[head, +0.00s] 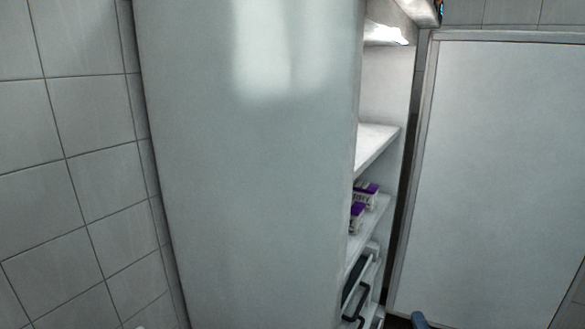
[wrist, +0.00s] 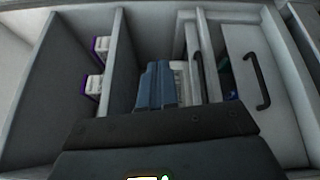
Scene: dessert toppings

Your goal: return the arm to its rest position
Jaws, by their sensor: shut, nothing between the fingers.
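In the wrist view, my gripper (wrist: 160,86) shows as blue fingers pressed together beyond its dark body at the bottom. It is shut and empty. It points toward the open shelved cabinet, whose shelf divider (wrist: 124,62) appears tilted on its side in this view. I cannot tell how far the fingertips are from the shelves. The gripper is not clearly visible in the head view; only a small blue part of my arm shows at the bottom edge.
A large pale door panel (head: 250,180) fills the middle of the head view. Beside it are shelves (head: 375,140) with purple-and-white cartons (head: 366,194) and dark handles below. They show in the wrist view as cartons (wrist: 93,85) and a handle (wrist: 258,82). A tiled wall (head: 75,180) is at left.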

